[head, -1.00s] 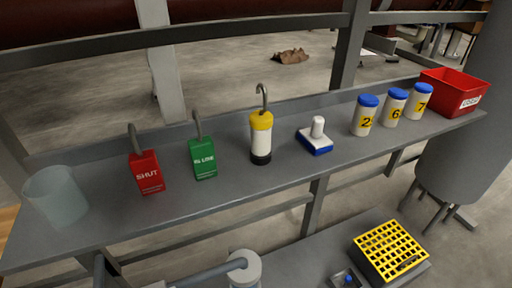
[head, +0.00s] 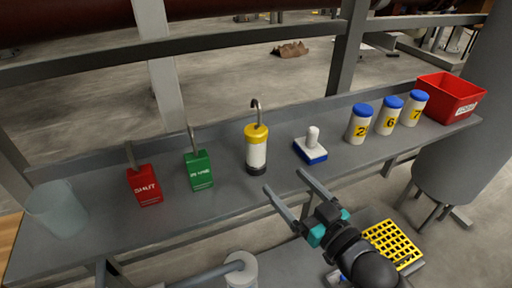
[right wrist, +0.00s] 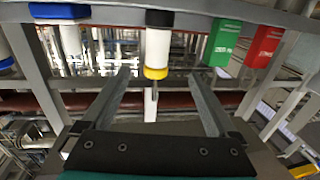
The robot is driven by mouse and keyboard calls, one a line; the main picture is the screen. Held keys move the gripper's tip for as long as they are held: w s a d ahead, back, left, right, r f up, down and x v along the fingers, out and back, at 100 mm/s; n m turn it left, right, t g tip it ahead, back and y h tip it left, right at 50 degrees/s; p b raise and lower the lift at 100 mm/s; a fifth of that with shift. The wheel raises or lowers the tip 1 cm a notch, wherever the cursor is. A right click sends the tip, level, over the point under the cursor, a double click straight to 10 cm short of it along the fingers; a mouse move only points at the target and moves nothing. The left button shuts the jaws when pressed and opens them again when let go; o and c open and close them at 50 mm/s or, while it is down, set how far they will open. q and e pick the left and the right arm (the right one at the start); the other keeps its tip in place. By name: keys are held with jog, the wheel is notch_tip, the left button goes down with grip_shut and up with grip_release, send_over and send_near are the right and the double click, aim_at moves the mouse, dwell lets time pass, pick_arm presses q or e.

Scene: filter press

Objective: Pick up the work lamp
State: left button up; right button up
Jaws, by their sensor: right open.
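The work lamp (head: 257,153) stands upright on the grey shelf (head: 105,226). It has a white body, a yellow top, a black base and a grey hook. My right gripper (head: 286,181) is open and empty, in front of the lamp and a little to its right, with its fingers pointing toward the shelf. In the right wrist view the picture is upside down; the lamp (right wrist: 158,46) shows beyond and between the open fingers (right wrist: 159,74), apart from them. My left gripper is not in view.
A rail (head: 220,42) runs behind.

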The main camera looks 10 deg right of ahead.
aim_at(261, 153)
jog(key=x, duration=0.8)
jog(key=shift+w+f+b, duration=0.1)
jog(key=shift+b, duration=0.3)
jog(key=shift+x, duration=0.9)
jog(key=shift+d+b+x, duration=0.2)
jog(key=shift+b+x, duration=0.2)
jog(key=shift+x, duration=1.75)
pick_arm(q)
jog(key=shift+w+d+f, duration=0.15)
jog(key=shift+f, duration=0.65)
pick_arm(e)
jog(key=shift+w, duration=0.1)
grip_shut()
